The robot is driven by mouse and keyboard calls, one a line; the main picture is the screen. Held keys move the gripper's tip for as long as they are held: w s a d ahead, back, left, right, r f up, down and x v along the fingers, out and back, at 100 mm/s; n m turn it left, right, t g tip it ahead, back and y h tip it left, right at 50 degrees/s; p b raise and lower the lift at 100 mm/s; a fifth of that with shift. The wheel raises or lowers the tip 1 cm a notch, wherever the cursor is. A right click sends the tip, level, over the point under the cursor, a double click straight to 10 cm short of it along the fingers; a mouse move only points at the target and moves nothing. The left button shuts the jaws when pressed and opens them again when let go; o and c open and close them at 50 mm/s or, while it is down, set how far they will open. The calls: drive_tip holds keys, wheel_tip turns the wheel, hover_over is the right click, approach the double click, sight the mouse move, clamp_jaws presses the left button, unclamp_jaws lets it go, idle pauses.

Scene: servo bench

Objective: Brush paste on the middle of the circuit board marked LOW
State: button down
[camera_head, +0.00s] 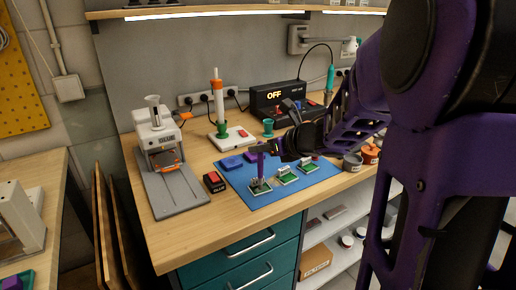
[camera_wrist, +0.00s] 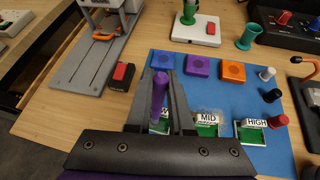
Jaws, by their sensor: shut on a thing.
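My gripper (camera_head: 264,148) is shut on an upright purple-handled brush (camera_head: 261,167); the brush also shows in the wrist view (camera_wrist: 159,97). The brush's lower end is at the leftmost green circuit board (camera_head: 262,190), on the blue mat (camera_head: 237,181). I cannot tell whether the tip touches it. In the wrist view this board (camera_wrist: 165,126) is partly hidden by my gripper, and only the end of its label, a "W", shows. The MID board (camera_wrist: 207,130) and HIGH board (camera_wrist: 250,135) stand to its right. No paste can be made out on the boards.
Blue (camera_wrist: 163,58), purple (camera_wrist: 197,66) and orange (camera_wrist: 232,70) blocks lie along the mat's back. A black box with a red button (camera_head: 214,182) stands left of the mat. Grey (camera_head: 352,162) and orange (camera_head: 370,155) pots stand to the right. A press (camera_head: 160,145) stands at far left.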

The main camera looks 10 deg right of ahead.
drive_tip(key=shift+w+d, duration=0.15)
drive_tip(key=shift+d, duration=0.6)
drive_tip(key=shift+a+f, duration=0.1)
drive_tip(key=shift+s+a+b, duration=0.15)
drive_tip(key=shift+a+b, duration=0.05)
drive_tip(key=shift+a, duration=0.4)
drive_tip(key=shift+s+a+b, duration=0.15)
drive_tip(key=shift+a+b, duration=0.05)
drive_tip(key=shift+a, duration=0.35)
drive_tip(key=shift+d, duration=0.2)
drive_tip(key=shift+w+d, duration=0.15)
drive_tip(key=shift+d, duration=0.4)
drive_tip(key=shift+w+d, duration=0.15)
drive_tip(key=shift+d, duration=0.4)
wheel_tip(320, 180, up, 7)
drive_tip(key=p, duration=0.5)
drive_tip(key=shift+a, duration=0.1)
